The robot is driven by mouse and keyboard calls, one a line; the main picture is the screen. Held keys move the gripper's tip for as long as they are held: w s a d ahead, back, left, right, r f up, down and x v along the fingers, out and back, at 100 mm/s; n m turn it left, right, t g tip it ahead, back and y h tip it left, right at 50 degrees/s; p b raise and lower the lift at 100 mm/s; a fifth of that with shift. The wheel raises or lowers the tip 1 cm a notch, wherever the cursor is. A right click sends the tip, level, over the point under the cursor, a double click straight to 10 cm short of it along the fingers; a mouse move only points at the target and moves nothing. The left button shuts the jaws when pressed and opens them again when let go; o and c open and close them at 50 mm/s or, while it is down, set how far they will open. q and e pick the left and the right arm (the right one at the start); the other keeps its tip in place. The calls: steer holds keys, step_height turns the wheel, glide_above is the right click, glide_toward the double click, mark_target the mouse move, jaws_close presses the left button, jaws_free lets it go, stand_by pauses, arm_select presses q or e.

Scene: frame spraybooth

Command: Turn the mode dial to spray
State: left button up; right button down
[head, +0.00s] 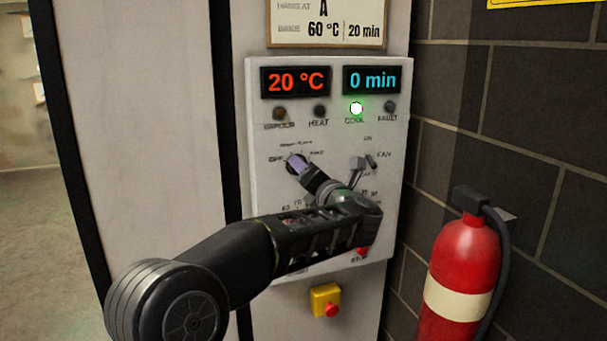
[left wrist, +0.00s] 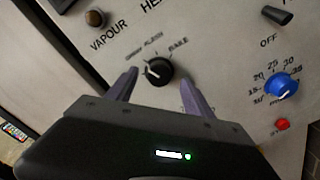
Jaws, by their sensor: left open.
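The mode dial is a small round black knob (left wrist: 158,71) on the panel, with small lettering above it that looks like spray and flash, and BAKE at upper right. Its white mark faces left in the left wrist view, away from BAKE. The OFF label (head: 276,159) shows left of the dial's place in the head view. My left gripper (left wrist: 160,90) is open, with one purple finger on each side of the dial; I cannot tell whether they touch it. In the head view my left gripper (head: 298,164) covers the dial. My right gripper is out of view.
A fan switch (head: 371,161) and a blue timer knob (left wrist: 282,86) are close by. A fire extinguisher (head: 464,265) stands at right.

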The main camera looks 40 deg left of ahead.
arm_select(q)
steer(key=b+v, duration=0.1)
steer(key=v, duration=0.3)
steer(key=shift+s+d, duration=0.1)
stand_by(0.3)
